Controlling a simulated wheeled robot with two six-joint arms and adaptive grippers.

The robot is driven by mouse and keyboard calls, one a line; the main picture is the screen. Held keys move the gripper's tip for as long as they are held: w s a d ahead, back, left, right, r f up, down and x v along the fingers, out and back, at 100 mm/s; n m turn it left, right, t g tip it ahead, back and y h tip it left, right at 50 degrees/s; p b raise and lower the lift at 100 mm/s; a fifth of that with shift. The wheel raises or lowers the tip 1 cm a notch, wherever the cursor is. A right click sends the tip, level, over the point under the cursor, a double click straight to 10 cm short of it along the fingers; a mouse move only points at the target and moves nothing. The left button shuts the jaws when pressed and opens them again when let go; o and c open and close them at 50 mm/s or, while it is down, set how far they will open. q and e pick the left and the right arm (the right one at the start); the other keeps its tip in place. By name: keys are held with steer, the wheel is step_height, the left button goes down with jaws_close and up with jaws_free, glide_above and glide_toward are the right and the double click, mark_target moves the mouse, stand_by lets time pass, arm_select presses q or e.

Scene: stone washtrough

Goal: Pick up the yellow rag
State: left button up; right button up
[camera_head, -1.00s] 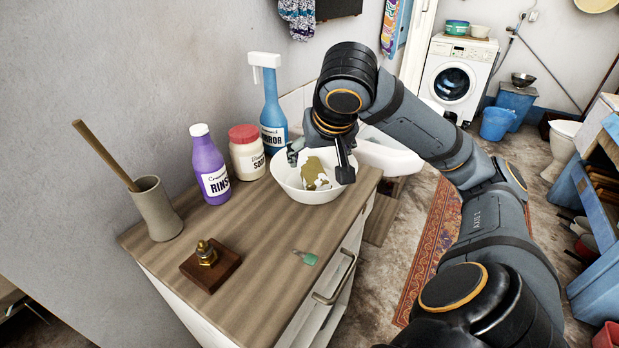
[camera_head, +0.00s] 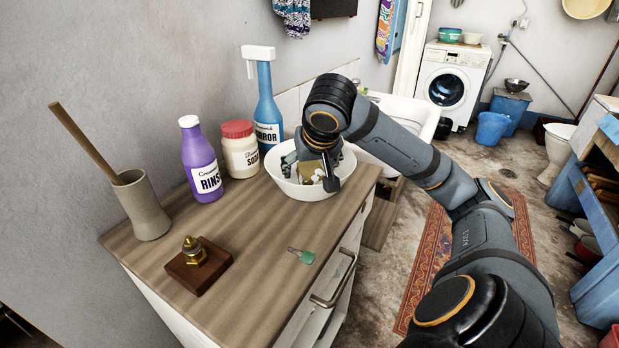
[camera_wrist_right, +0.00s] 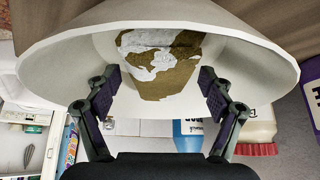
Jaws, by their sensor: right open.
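The yellow rag (camera_wrist_right: 170,62) is a crumpled olive-yellow cloth with white patches, lying in the white bowl (camera_head: 278,181) on the wooden cabinet top. In the head view the rag (camera_head: 309,168) is partly hidden by my right gripper (camera_head: 311,172), which reaches down into the bowl. In the right wrist view my right gripper (camera_wrist_right: 157,85) is open, with its two fingers apart on either side of the lower part of the rag and nothing held between them. I cannot tell whether the fingers touch the rag. My left gripper is not in view.
A purple bottle (camera_head: 201,165), a red-lidded jar (camera_head: 240,152) and a blue spray bottle (camera_head: 266,110) stand left of the bowl. A grey pot with a stick (camera_head: 143,205), a brass piece on a wooden block (camera_head: 198,265) and a small green item (camera_head: 302,256) are nearer.

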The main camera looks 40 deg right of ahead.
steer(key=shift+c, duration=0.3)
steer(key=c, duration=1.3)
steer(key=shift+c, duration=0.2)
